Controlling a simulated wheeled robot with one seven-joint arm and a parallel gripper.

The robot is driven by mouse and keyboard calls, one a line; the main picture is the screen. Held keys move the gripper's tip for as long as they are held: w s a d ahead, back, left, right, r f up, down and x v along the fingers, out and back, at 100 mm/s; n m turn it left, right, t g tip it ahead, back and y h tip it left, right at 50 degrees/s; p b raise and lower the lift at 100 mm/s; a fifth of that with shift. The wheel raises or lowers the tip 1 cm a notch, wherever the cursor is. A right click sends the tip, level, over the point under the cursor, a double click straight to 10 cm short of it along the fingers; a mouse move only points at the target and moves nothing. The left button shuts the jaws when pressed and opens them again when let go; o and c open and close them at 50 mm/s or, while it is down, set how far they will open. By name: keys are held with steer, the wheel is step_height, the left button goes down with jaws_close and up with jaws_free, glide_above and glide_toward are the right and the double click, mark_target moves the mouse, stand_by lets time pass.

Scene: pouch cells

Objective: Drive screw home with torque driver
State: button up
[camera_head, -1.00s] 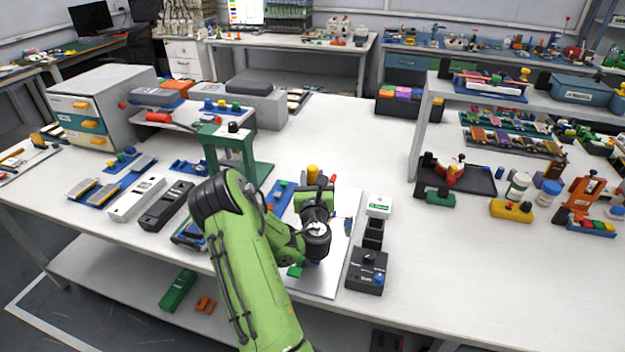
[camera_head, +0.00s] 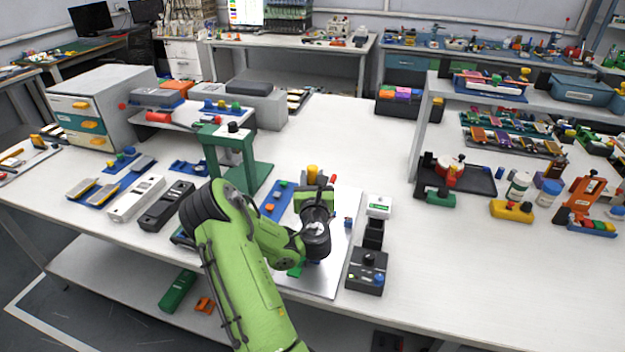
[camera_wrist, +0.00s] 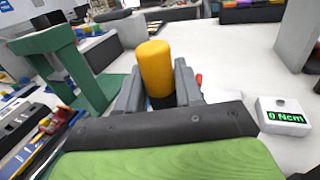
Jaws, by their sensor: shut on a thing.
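My gripper (camera_wrist: 160,92) is shut on the torque driver, whose yellow handle (camera_wrist: 155,68) stands upright between the two grey fingers in the wrist view. The yellow top (camera_head: 312,173) also shows just beyond my wrist in the head view. The driver's lower end is hidden behind my gripper, so I cannot tell whether its tip touches anything. I see no screw in either view. A white torque readout (camera_wrist: 284,117) reads 0 Ncm to the right of the driver; it also shows in the head view (camera_head: 379,207).
A silver plate (camera_head: 342,225) lies under my gripper. A green press stand (camera_head: 232,155) rises to the left, close to the arm. Black boxes (camera_head: 367,271) stand along the plate's right side.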

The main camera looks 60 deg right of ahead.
mark_target(312, 167)
step_height(312, 167, up, 7)
steer(key=p, duration=0.7)
steer(key=shift+r, duration=0.1)
stand_by(0.4)
